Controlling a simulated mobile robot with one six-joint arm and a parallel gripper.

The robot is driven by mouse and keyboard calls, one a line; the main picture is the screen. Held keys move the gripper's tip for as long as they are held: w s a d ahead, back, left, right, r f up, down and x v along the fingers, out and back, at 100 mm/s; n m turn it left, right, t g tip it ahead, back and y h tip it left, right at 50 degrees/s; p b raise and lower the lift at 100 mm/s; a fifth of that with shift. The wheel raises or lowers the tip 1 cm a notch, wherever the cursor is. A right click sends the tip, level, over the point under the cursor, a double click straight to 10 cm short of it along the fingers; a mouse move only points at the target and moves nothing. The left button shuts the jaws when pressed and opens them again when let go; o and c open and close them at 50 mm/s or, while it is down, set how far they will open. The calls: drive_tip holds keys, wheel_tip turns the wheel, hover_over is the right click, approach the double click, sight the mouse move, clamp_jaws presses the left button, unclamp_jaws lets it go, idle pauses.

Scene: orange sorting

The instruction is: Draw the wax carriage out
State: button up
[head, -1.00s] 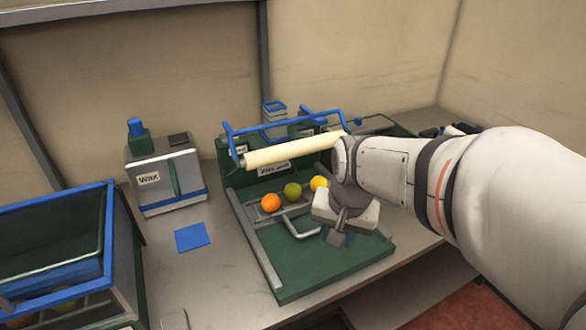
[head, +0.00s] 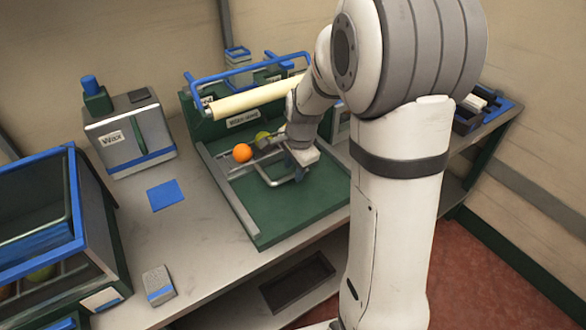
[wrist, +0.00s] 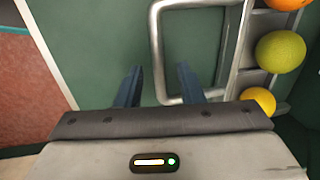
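The wax carriage shows as a metal frame (wrist: 240,58) in the wrist view, holding an orange fruit (head: 242,153), a green fruit (wrist: 281,52) and a yellow fruit (wrist: 259,99) in a row. Its looped metal handle (head: 284,183) lies over the green base and also shows in the wrist view (wrist: 156,45). My gripper (wrist: 160,82) is open. In the wrist view its blue fingers appear on either side of the handle's outer bar, near one corner. I cannot tell whether they touch it. In the head view, my wrist hides part of the row.
A pale roller (head: 258,97) and blue bar (head: 250,68) span the station behind the fruit. A wax box (head: 128,136) stands left, with a blue square (head: 167,195) before it. The green base (head: 275,222) is clear toward its front edge.

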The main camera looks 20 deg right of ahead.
drive_tip(key=shift+f, duration=0.5)
drive_tip(key=shift+c, duration=0.2)
clamp_jaws()
